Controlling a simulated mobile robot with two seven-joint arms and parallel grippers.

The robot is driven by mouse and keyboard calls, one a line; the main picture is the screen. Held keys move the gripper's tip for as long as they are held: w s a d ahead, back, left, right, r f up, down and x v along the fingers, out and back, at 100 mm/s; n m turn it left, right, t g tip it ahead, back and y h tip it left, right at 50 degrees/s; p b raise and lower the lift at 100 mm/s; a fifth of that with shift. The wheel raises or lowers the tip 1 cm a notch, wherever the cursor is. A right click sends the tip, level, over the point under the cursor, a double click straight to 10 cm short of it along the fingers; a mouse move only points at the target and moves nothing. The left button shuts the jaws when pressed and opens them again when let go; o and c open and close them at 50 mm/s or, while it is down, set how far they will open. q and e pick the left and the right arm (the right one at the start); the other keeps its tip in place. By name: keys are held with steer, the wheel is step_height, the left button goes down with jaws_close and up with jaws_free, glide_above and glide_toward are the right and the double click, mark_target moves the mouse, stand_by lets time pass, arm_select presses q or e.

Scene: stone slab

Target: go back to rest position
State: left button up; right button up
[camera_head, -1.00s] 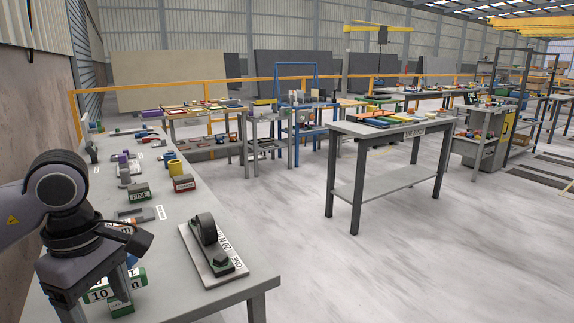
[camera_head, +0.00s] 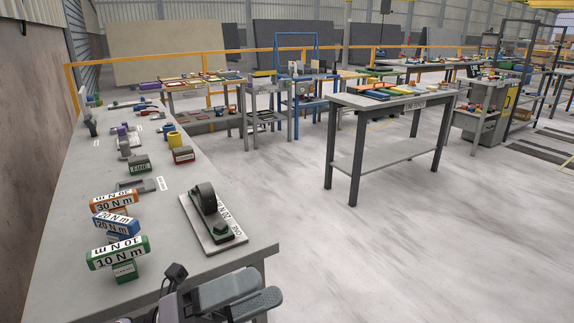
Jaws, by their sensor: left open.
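My left gripper (camera_head: 265,289) shows at the bottom middle, its two grey fingers pointing right, at the near right corner of the long grey workbench (camera_head: 70,225). It is open, and I see nothing held between its fingers. Most of its arm is out of frame below. My right gripper is not in view. On the bench to the left of the gripper stand torque tools with labelled heads: a green 10 N m one (camera_head: 118,252), a blue 20 N m one (camera_head: 117,222) and an orange 30 N m one (camera_head: 114,200).
A plate with a dark wheel-shaped fixture and green block (camera_head: 212,217) lies just beyond the gripper. Red (camera_head: 184,156) and green (camera_head: 139,163) labelled blocks sit farther back. A separate table (camera_head: 390,101) stands to the right, with open floor (camera_head: 430,250) before it.

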arm_select(q)
steer(key=w+a+f+n+t+y, duration=0.2)
steer(key=a+f+n+t+y, duration=0.35)
steer(key=n, duration=0.65)
steer(key=w+a+f+n+t+y, duration=0.2)
steer(key=a+f+n+t+y, duration=0.1)
steer(key=f+n+t+y, duration=0.65)
steer(key=s+a+f+n+g+y, duration=0.2)
steer(key=s+f+n, duration=0.4)
steer(key=f, duration=0.3)
steer(key=s+a+f+n+g+y, duration=0.3)
steer(key=s+a+f+n+g, duration=0.2)
steer(key=s+f+n+g, duration=0.2)
step_height(320, 180, down, 2)
steer(key=shift+n, duration=0.35)
steer(key=shift+a, duration=0.1)
